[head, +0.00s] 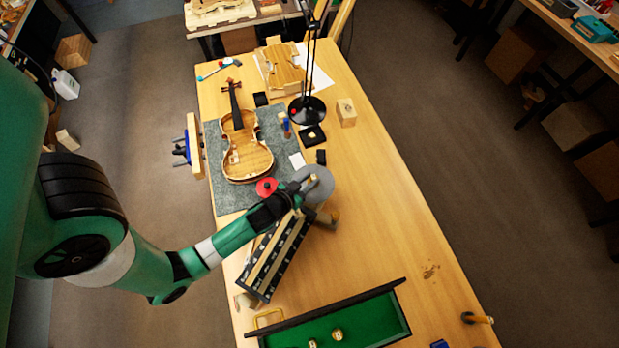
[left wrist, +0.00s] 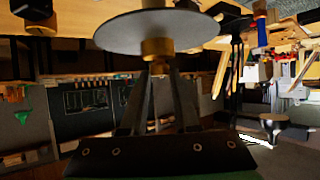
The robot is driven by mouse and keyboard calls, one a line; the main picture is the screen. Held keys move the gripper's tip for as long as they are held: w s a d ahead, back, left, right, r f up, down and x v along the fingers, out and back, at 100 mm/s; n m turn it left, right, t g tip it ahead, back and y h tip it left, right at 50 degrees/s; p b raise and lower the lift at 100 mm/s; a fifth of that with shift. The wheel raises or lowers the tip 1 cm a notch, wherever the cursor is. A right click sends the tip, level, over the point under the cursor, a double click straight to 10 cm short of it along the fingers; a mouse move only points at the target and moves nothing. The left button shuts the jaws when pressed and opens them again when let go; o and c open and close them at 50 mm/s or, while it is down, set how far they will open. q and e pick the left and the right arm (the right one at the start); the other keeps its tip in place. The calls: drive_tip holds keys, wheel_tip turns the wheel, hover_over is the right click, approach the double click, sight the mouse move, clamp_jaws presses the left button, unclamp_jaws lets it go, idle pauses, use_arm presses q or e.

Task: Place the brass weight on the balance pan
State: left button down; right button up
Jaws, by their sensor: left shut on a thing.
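The grey round balance pan (head: 324,187) is near the middle of the table in the head view. It also shows in the left wrist view (left wrist: 125,32) as a wide disc. My left gripper (head: 304,190) is over the pan's left part. In the left wrist view my left gripper (left wrist: 158,66) is shut on the brass weight (left wrist: 157,47), which overlaps the disc's edge. I cannot tell whether the weight touches the pan. My right gripper is out of view.
A striped dark box (head: 272,262) lies below my left forearm. A red disc (head: 266,187) is left of the pan. A violin (head: 246,150) lies on a grey mat, and a black lamp (head: 307,109) stands behind. A green-lined tray (head: 370,318) holds brass pieces. The table's right side is mostly clear.

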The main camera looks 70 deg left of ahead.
use_arm(q)
drive_tip(key=shift+r, duration=0.1)
drive_tip(key=c, duration=0.7)
unclamp_jaws()
drive_tip(key=shift+o, duration=0.2)
drive_tip(key=b+v, duration=0.1)
drive_tip(key=v, duration=1.1)
